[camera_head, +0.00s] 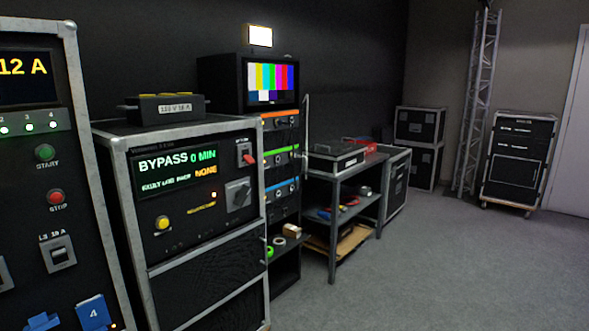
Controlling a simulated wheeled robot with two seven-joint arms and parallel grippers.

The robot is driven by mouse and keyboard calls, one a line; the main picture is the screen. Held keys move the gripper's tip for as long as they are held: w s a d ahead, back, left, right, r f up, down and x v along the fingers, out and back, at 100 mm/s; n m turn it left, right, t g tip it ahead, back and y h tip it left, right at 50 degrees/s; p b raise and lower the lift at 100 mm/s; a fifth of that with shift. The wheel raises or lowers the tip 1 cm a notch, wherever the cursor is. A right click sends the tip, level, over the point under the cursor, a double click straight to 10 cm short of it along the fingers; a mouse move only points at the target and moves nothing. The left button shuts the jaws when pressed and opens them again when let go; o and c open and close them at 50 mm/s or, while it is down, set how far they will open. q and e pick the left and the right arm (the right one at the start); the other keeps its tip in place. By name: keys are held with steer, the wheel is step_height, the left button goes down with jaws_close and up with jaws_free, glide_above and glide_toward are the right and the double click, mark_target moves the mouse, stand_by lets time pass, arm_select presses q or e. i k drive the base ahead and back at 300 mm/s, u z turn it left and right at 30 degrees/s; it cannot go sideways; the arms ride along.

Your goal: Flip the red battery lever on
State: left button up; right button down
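A black case with a metal frame (197,140) stands at the left. Its display (178,169) reads BYPASS, 0 MIN and NONE. A small red lever (246,157) sits on a plate at the upper right of the panel, right of the display. It is too small to tell its position for sure. Below it are a grey rotary switch (237,194) and a small orange light. A yellow button (162,223) is at the lower left of the panel. Neither of my grippers is in view.
A taller rack (56,170) with START and STOP buttons stands close at the left edge. Right of the case are an equipment rack with a colour-bar monitor (271,83) and a metal cart (334,181). Open grey floor (430,260) fills the right, before a truss and wheeled case.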

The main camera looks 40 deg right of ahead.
mark_target(249, 161)
steer(key=z, duration=0.7)
steer(key=i, duration=1.3)
steer(key=u, duration=0.15)
